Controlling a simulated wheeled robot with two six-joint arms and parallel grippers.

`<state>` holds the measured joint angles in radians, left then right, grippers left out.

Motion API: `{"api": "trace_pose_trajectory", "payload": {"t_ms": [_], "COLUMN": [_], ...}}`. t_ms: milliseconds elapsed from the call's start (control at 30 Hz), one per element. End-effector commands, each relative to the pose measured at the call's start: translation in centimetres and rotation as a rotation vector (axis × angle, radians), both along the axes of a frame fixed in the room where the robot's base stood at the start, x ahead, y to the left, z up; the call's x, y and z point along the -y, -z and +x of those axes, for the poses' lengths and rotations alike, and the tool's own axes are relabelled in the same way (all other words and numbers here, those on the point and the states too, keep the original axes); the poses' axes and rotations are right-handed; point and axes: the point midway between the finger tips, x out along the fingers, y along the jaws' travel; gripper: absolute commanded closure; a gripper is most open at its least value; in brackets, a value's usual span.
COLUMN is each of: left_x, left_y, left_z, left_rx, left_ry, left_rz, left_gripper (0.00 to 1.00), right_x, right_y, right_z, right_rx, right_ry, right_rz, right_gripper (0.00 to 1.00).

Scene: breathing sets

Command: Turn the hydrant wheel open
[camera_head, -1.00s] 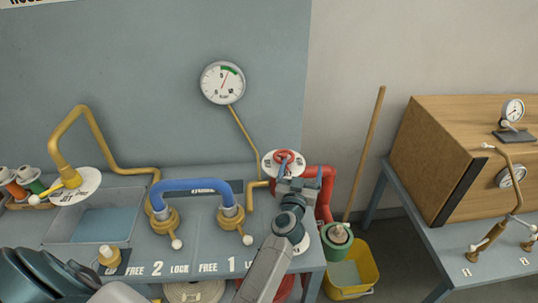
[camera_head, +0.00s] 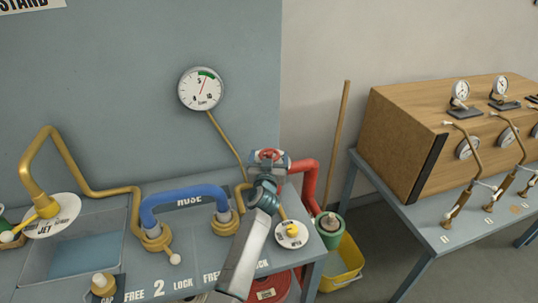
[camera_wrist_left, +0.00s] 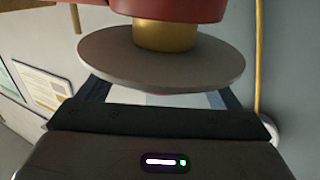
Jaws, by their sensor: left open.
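In the left wrist view a grey round plate (camera_wrist_left: 160,62) sits on a brass stem (camera_wrist_left: 165,36) under a red body (camera_wrist_left: 170,8). The plate hides most of that spot. My right gripper is out of view.
A blue hose pipe (camera_head: 183,194) with brass fittings stands left of my arm. A white disc with a yellow pointer (camera_head: 291,235) is just right of my forearm. A yellow bucket (camera_head: 346,262) stands right of the bench, and a gauge (camera_head: 201,88) is on the wall.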

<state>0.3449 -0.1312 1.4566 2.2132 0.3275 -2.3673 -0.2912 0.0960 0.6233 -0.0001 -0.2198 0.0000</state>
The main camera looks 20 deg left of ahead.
Motion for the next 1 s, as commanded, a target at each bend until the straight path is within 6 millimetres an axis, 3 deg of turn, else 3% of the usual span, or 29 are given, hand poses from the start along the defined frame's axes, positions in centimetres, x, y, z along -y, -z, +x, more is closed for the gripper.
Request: {"api": "trace_pose_trajectory", "payload": {"t_ms": [200,333,567,600,833,1000], "left_x": [-0.6,-0.7,-0.7,-0.7,-0.7,-0.7], "left_y": [0.1,0.0,0.0,0.0,0.0,0.0], "left_z": [2.6,3.1,3.1,3.1,3.1,3.1], "left_rx": [0.000,0.000,0.000,0.000,0.000,0.000], "left_ry": [0.000,0.000,0.000,0.000,0.000,-0.004], "left_rz": [0.001,0.001,0.000,0.000,0.000,0.000], "left_gripper": [0.14,0.14,0.14,0.16,0.59,0.59], "right_x": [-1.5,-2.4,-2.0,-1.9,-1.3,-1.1], "right_y": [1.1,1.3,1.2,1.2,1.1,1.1], "right_z": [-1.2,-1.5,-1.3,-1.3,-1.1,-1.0], "right_rx": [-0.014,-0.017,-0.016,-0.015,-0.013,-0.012], "right_ry": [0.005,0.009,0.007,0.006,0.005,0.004], "right_rz": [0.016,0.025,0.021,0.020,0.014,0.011], "right_gripper": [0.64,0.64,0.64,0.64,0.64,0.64]}}
